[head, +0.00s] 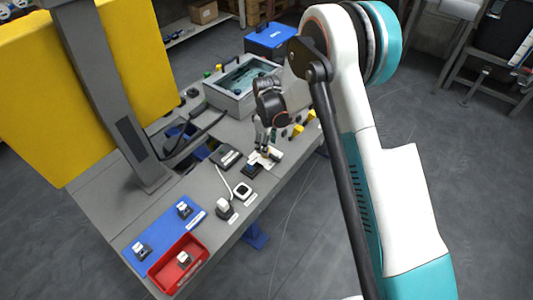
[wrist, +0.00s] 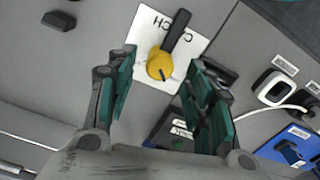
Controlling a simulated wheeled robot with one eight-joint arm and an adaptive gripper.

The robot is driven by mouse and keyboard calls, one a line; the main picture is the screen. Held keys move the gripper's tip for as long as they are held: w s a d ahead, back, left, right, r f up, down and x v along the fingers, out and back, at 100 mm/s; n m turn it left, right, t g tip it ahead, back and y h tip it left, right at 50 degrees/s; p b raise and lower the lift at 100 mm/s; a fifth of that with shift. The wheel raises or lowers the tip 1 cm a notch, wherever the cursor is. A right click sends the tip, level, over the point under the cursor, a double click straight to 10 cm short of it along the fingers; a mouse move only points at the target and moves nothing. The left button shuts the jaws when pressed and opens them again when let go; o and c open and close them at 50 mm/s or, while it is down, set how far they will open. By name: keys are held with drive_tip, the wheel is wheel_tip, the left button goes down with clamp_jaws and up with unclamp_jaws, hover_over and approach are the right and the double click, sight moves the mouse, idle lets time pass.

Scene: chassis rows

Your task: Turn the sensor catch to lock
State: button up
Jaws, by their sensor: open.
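The sensor catch (wrist: 160,64) is a round yellow knob with a black lever (wrist: 177,30), mounted on a white plate (wrist: 143,27) with partly covered lettering. In the wrist view the lever points up and slightly right from the knob. My gripper (wrist: 164,72) is open, with one dark green-padded finger on each side of the knob and clear gaps to it. Nothing is held. In the head view my gripper (head: 264,142) is low over the bench, above the white plate (head: 262,160); the knob is mostly hidden there.
A dark box (head: 226,157) and a small dark block (head: 253,169) are close by. A grey bin (head: 243,102) is at the back. Yellow parts (head: 297,130) lie right of my gripper.

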drive_tip(key=shift+f+b, duration=0.6)
drive_tip(key=shift+f, duration=1.65)
drive_tip(key=c, duration=1.1)
